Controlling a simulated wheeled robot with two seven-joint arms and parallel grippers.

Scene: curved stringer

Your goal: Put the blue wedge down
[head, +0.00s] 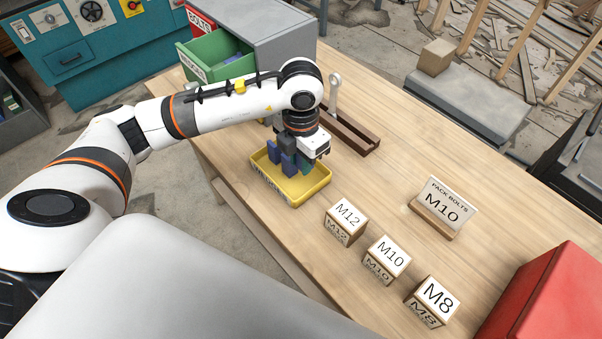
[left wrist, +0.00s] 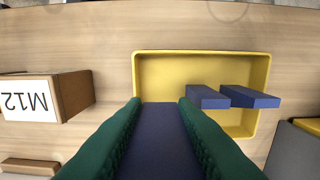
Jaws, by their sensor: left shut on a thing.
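My left gripper (head: 304,165) is over the yellow tray (head: 318,184). In the left wrist view its green fingers (left wrist: 160,106) are shut on a blue wedge (left wrist: 157,145), which lies between them and points toward the tray (left wrist: 165,78). Two other blue wedges (left wrist: 207,97) (left wrist: 250,97) stand side by side in the tray, to the right of the held one. In the head view, blue wedges (head: 274,152) show beside the gripper, which hides part of the tray. I cannot tell whether the held wedge touches the tray floor. My right gripper is out of view.
Blocks marked M12 (head: 346,222), M10 (head: 386,259) and M8 (head: 432,300) stand right of the tray. A brown holder with a wrench (head: 334,95) lies behind it. An open green drawer (head: 214,60) is at the back left. A red box (head: 550,300) is at the right.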

